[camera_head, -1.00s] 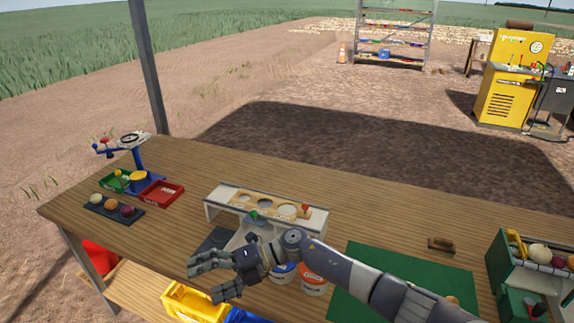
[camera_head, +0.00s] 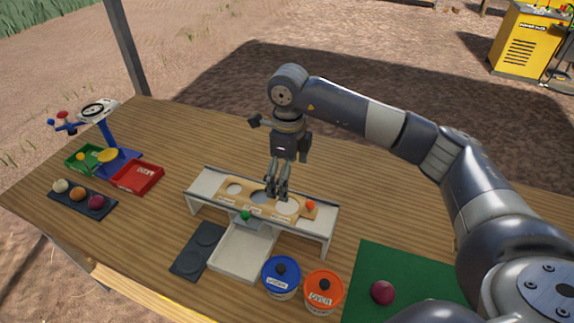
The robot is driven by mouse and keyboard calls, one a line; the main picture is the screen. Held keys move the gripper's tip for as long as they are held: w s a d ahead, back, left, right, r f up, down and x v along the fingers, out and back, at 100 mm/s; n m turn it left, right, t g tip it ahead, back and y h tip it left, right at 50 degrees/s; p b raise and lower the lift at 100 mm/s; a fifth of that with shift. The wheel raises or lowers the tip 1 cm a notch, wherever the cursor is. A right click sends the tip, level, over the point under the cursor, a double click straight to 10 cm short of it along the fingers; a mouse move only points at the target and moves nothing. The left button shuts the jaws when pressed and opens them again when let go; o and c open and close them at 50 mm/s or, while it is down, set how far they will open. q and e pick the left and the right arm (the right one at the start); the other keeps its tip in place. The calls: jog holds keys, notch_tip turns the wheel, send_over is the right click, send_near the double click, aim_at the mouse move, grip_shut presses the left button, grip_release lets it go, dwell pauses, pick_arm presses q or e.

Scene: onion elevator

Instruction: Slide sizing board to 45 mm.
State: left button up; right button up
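The sizing board (camera_head: 233,198) is a tan wooden strip with round holes and small printed labels. It lies on top of a white stand (camera_head: 328,224) on the table. A red-orange knob (camera_head: 310,206) sits at its right end. A green knob (camera_head: 245,216) is at the stand's front edge. My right gripper (camera_head: 278,192) points down over the board's middle and hides part of it. Its fingers look close together; contact with the board cannot be told. The labels are too small to read. My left gripper is out of view.
A white tray (camera_head: 240,256) sits in front of the stand, beside a dark pad (camera_head: 192,258). A purple onion (camera_head: 383,292) lies on a green mat (camera_head: 372,257). A scale and red tray (camera_head: 138,176) are left.

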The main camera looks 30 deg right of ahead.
aim_at(288, 209)
notch_tip(288, 209, down, 8)
jog(key=shift+s+f+p, duration=0.1)
jog(key=shift+p, duration=1)
jog(key=shift+a+f, duration=0.1)
jog(key=shift+f, duration=0.35)
jog(key=c, duration=1.2)
jog(key=shift+s+a+r, duration=0.1)
jog(key=shift+s, duration=0.15)
grip_shut()
jog(key=shift+w, duration=0.2)
